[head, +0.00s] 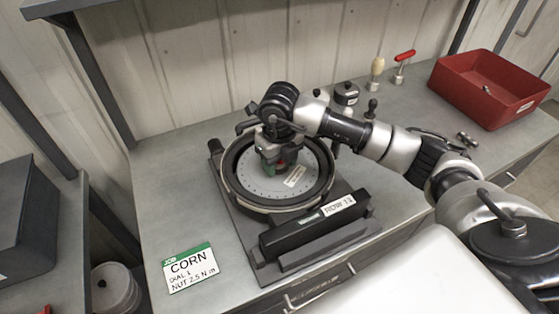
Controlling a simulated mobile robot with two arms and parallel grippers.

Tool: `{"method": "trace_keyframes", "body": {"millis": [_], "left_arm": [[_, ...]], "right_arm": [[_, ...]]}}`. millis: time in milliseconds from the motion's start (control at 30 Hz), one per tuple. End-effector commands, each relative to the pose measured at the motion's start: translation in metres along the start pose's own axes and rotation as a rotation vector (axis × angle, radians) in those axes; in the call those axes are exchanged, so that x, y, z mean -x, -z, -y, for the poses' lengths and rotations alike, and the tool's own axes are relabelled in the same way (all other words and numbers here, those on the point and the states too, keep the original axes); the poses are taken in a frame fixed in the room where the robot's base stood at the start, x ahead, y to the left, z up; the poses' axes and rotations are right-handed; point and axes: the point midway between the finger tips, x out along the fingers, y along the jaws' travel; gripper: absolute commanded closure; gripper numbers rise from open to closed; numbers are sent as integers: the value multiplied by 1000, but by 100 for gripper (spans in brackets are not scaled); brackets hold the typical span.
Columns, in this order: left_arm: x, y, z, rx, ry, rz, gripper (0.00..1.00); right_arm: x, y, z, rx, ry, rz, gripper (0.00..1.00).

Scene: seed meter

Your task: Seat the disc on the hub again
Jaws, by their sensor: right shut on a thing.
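The pale grey disc (248,184), with small holes around its face and a white label, lies within the round dark housing (228,192) of the seed meter. My right gripper (274,168) points down at the disc's middle and is shut on it. My left gripper is not in view.
A black block labelled ROW 13 (310,222) stands in front of the housing. A CORN job card (190,268) lies at the front left. Small tools, a dark pot (346,94) and a red bin (490,88) stand at the back right. The bench left of the meter is clear.

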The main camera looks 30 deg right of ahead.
Motion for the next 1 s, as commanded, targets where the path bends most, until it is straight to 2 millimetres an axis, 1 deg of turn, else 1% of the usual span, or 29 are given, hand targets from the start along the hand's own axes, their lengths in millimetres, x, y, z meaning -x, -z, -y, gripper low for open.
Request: {"method": "trace_keyframes", "body": {"millis": [267,600,1000], "left_arm": [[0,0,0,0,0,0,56],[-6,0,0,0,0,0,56],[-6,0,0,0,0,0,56]], "right_arm": [[0,0,0,0,0,1,72],[-4,0,0,0,0,1,72],[-4,0,0,0,0,1,72]]}}
